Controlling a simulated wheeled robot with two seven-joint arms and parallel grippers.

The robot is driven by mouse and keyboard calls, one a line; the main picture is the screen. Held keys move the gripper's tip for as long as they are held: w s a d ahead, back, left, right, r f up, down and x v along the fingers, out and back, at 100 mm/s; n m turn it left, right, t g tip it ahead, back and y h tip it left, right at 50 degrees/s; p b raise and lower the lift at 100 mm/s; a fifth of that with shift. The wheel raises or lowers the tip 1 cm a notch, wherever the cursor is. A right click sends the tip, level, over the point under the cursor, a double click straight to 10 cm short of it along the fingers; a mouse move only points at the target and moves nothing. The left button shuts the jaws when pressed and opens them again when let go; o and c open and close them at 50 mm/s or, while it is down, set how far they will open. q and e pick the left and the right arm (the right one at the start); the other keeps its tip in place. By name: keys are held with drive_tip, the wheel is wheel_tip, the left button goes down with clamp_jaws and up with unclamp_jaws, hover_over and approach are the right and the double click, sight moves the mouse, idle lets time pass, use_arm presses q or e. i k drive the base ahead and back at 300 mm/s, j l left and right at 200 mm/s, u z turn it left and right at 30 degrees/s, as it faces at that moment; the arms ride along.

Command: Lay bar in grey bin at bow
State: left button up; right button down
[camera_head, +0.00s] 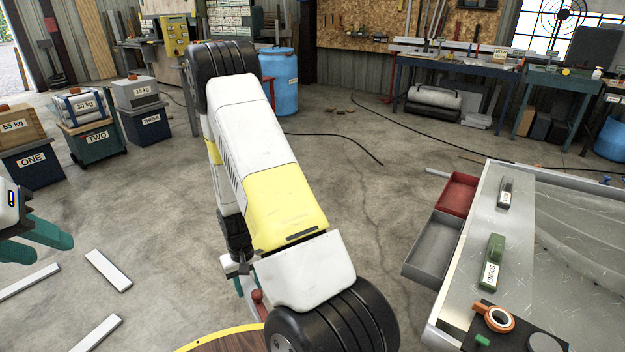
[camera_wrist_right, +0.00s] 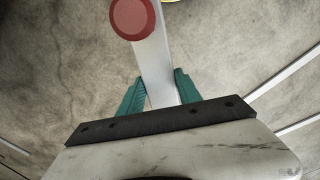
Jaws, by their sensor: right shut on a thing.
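My right gripper (camera_wrist_right: 159,80) is shut on a pale metal bar (camera_wrist_right: 153,58) in the right wrist view, with teal fingers on both sides. A round red end (camera_wrist_right: 135,18) caps the bar. In the head view my right arm hides most of this gripper; a little of the bar shows with its red end (camera_head: 257,297). My left gripper (camera_head: 52,249) is at the left edge, with its teal fingers apart and nothing seen between them. The grey bin (camera_head: 433,249) hangs on the near side of the metal hull at right, well right of my right gripper.
A red bin (camera_head: 457,194) sits just behind the grey bin. A round wooden top (camera_head: 228,343) is at the bottom. Open floor lies between.

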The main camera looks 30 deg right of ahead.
sight(435, 248)
drive_tip(key=i+l+z, duration=0.1)
drive_tip(key=i+z, duration=0.35)
drive_tip(key=i+j+z, duration=0.1)
drive_tip(key=i+z, duration=0.35)
drive_tip(key=i+j+z, duration=0.25)
drive_tip(key=i+z, duration=0.2)
drive_tip(key=i+l+z, duration=0.1)
drive_tip(key=i+z, duration=0.15)
drive_tip(key=z, duration=0.15)
drive_tip(key=i+z, duration=0.5)
drive_tip(key=z, duration=0.25)
drive_tip(key=i+z, duration=0.35)
drive_tip(key=k+j, duration=0.05)
drive_tip(key=k, duration=0.05)
